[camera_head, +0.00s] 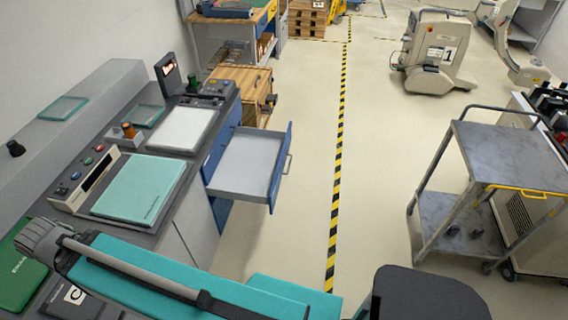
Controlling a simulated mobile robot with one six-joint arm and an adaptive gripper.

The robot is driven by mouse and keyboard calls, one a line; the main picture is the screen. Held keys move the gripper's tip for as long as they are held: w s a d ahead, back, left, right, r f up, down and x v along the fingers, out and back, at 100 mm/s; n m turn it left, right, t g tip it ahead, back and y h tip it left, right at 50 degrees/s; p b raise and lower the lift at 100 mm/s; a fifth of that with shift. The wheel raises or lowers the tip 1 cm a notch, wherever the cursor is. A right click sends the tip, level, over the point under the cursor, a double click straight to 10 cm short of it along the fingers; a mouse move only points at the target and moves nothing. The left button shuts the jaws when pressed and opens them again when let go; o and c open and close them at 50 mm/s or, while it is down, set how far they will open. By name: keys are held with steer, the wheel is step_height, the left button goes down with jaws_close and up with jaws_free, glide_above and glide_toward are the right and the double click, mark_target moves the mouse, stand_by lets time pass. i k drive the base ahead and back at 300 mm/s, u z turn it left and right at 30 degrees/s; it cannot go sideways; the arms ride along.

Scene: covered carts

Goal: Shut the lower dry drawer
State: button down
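An open drawer (247,163) with a light grey, empty interior sticks out to the right from a blue cabinet (221,142) under the grey counter. Its blue front (279,168) carries a metal handle (288,164) facing the aisle. It is the only drawer I see pulled out. I see no label on it, and whether another drawer lies below it is hidden. My teal and grey arm crosses the bottom left of the view, nearer to the camera than the drawer and apart from it in the picture. No gripper fingers are visible.
The counter (95,130) holds a teal pad (140,190), a white panel (182,129) and small devices. A wooden cabinet (239,85) stands beyond the drawer. Pale floor with a yellow-black stripe (339,150) is clear right of the drawer. A grey cart (512,152) stands at right.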

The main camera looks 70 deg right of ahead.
mark_target(250, 169)
steer(key=z, duration=0.05)
steer(key=k, duration=1.5)
steer(key=z, duration=1.75)
steer(key=i, duration=1)
